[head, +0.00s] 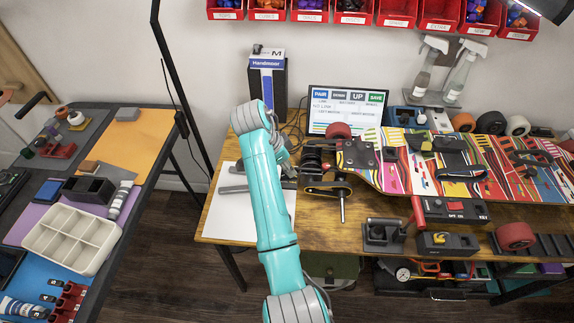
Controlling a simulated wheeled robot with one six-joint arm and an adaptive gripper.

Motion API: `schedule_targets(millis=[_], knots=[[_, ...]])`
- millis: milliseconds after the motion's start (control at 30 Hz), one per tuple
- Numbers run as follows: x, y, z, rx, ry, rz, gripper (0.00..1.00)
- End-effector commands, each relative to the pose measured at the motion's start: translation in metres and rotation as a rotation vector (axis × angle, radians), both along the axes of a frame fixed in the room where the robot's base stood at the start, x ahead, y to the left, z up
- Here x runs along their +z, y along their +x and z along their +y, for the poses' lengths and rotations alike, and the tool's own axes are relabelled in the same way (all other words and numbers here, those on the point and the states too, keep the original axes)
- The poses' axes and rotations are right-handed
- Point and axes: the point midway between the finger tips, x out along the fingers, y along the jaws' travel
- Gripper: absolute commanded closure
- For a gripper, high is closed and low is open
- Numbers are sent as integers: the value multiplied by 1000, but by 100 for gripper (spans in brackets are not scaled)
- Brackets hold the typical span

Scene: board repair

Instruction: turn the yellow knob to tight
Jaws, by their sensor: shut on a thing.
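My gripper (287,168) is at the left end of the workbench, beside the dark truck assembly at the end of the striped board. It is small in view and partly covered by my teal arm. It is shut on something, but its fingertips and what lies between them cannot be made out. No yellow knob shows clearly at the gripper. A small yellow part (438,238) shows on a black block (437,246) at the bench's front edge, well right of my gripper. I cannot tell if it is the knob.
The striped skateboard deck (395,172) lies along the bench, with a metal rod (342,208) below its left end. A screen (345,110) and a blue-black Handinoer box (266,80) stand behind. A white sheet (228,215) lies left. A side table holds a divided tray (72,238).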

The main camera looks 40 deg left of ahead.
Motion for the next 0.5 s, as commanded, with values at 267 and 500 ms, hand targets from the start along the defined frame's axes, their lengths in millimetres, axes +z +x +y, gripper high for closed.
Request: schedule_targets(millis=[267,500], knots=[[-1,-1,-2,229,1,-1,100],[0,-1,-2,281,0,0,100]])
